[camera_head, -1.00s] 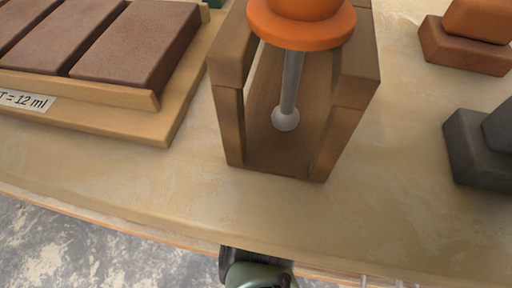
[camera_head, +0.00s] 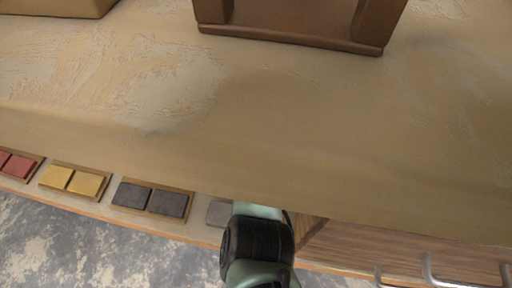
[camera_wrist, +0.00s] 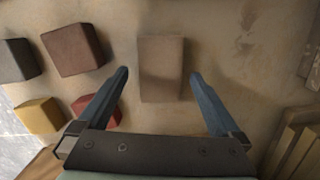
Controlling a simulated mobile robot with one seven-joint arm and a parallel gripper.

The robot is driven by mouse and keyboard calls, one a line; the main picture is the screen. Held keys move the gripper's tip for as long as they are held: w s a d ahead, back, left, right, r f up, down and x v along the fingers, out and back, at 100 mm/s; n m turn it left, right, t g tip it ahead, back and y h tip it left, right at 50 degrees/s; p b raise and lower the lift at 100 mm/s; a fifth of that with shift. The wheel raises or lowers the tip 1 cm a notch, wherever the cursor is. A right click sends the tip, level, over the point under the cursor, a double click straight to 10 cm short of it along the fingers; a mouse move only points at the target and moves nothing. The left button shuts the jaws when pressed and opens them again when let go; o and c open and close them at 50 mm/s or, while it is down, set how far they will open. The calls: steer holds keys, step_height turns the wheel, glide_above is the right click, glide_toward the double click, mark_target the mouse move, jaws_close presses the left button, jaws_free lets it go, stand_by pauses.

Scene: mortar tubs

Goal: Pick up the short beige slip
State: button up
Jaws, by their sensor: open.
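A pale beige block (camera_wrist: 161,58), which looks like the beige slip, lies on the worn surface in the wrist view. My gripper (camera_wrist: 159,73) is open, with one blue finger on each side of the block's near part. Gaps show between the block and both fingers, and I cannot tell how high the fingers are above the surface. In the head view only my arm shows at the bottom; the gripper and this block are hidden there.
Left of the gripper are a dark grey block (camera_wrist: 20,58), a brown block (camera_wrist: 72,50), a yellow block (camera_wrist: 40,115) and a red block (camera_wrist: 98,113), close to the left finger. A wooden rack (camera_wrist: 292,146) stands at lower right. A wooden stand (camera_head: 290,37) is on the worktop.

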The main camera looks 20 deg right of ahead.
steer(key=shift+a+f+b, duration=0.1)
steer(key=shift+f+b, duration=0.2)
steer(key=shift+f, duration=0.6)
steer(key=shift+r, duration=0.1)
steer(key=c, duration=1.4)
steer(key=shift+w, duration=0.1)
steer(key=shift+c, duration=0.6)
steer(key=shift+r, duration=0.1)
